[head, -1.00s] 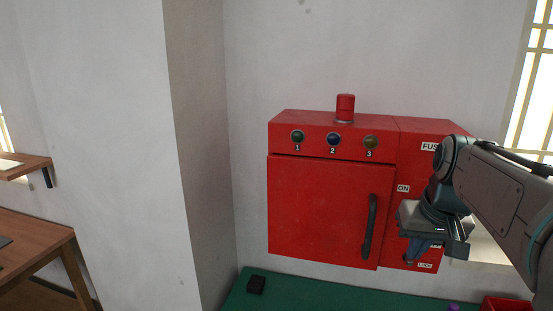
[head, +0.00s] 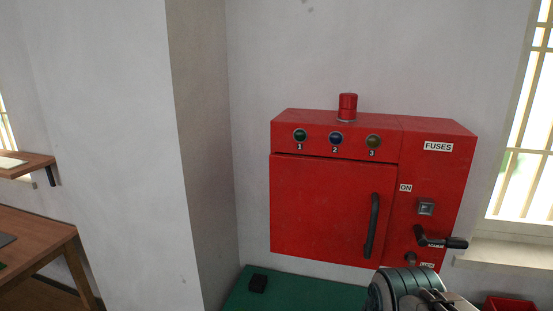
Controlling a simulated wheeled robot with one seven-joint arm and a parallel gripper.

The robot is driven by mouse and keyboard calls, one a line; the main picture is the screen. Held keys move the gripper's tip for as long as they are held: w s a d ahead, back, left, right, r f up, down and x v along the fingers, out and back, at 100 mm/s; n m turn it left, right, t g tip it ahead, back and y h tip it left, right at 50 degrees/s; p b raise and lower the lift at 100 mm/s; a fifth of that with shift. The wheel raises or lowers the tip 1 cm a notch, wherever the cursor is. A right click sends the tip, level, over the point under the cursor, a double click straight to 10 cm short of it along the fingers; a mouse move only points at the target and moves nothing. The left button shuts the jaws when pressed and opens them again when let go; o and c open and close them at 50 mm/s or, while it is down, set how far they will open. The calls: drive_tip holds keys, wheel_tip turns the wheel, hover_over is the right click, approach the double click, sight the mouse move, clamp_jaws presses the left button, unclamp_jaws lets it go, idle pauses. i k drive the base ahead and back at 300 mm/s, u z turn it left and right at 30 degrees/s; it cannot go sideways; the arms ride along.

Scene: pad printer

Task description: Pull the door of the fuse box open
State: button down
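The red fuse box (head: 310,205) hangs on the wall, right of the middle in the head view. Its door (head: 325,215) looks closed, flush with the front. A black upright bar handle (head: 373,226) is on the door's right side. Part of my arm shows at the bottom edge, below the box. My gripper's fingers are not in view.
A red container (head: 508,303) is at the lower right. A wooden table (head: 40,238) stands at the left beyond a wall corner.

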sight(333, 211)
drive_tip(key=z, duration=1.4)
drive_tip(key=k, duration=0.6)
drive_tip(key=u, duration=0.35)
